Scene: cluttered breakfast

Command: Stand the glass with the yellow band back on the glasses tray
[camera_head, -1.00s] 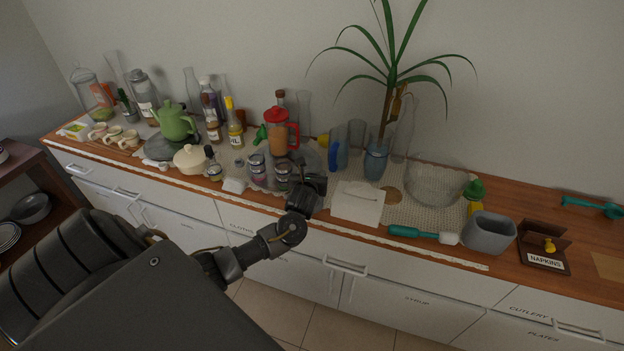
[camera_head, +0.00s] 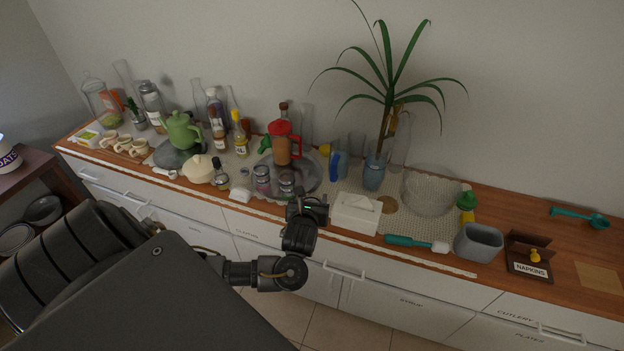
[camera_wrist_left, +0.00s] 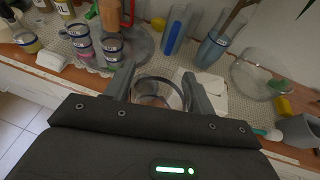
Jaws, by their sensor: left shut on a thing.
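My left gripper (camera_head: 308,208) is over the front edge of the counter, left of the tissue box. In the left wrist view its two fingers (camera_wrist_left: 158,78) are shut on a clear glass (camera_wrist_left: 158,92), whose round rim shows between them. Its lower part is hidden by the gripper body, and I cannot make out a yellow band. A round grey tray (camera_head: 314,182) holds a red-lidded jug (camera_head: 285,143) and jars; I cannot tell whether it is the glasses tray. My right gripper is not in view.
The tissue box (camera_head: 355,213) stands right of my left gripper. Labelled jars (camera_head: 262,180) stand to its left. Behind are a blue vase with a plant (camera_head: 374,172) and a glass bowl (camera_head: 430,190). A teal-handled brush (camera_head: 415,243) lies at the front edge.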

